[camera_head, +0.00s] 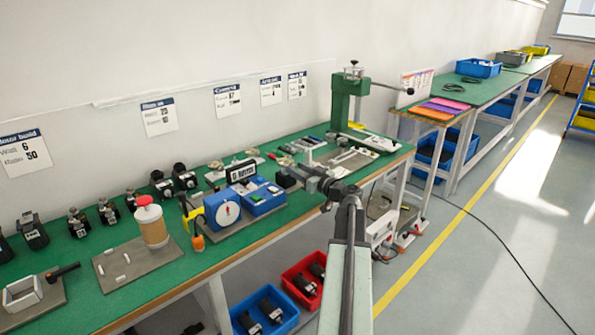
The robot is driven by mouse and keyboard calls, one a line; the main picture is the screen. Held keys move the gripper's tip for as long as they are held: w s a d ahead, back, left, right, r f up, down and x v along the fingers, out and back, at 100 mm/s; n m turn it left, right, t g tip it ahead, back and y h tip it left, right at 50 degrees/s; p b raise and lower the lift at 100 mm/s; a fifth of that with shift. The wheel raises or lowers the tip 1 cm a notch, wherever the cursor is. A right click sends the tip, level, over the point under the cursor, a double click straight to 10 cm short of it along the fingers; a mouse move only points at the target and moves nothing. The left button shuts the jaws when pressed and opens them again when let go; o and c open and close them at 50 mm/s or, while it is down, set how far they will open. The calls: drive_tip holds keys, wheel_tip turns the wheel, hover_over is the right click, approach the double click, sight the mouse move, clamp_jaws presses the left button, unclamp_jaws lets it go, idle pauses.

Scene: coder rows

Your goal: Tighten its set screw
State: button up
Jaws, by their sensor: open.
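Several dark encoder-like units stand in a row along the back of the green bench; one (33,231) is at the left, another (108,212) nearer the middle, and one (184,177) at the right end. A blue device with a white dial (228,212) stands on a grey plate, with a blue box (262,199) beside it. An orange-handled tool (197,241) is at the front left of the dial. My gripper (298,174) is open over the bench's right part, right of the blue box; nothing shows held in it. No set screw can be made out.
A green press (347,98) stands at the bench's right end. A red-capped container (152,224) stands on a grey plate (118,266) at the left. A blue bin (268,312) and a red bin (303,280) are under the front edge. A cable crosses the floor at right.

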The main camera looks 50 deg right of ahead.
clamp_jaws()
drive_tip(key=shift+m, duration=0.9)
unclamp_jaws()
drive_tip(key=s, duration=0.8)
drive_tip(key=shift+a, duration=0.35)
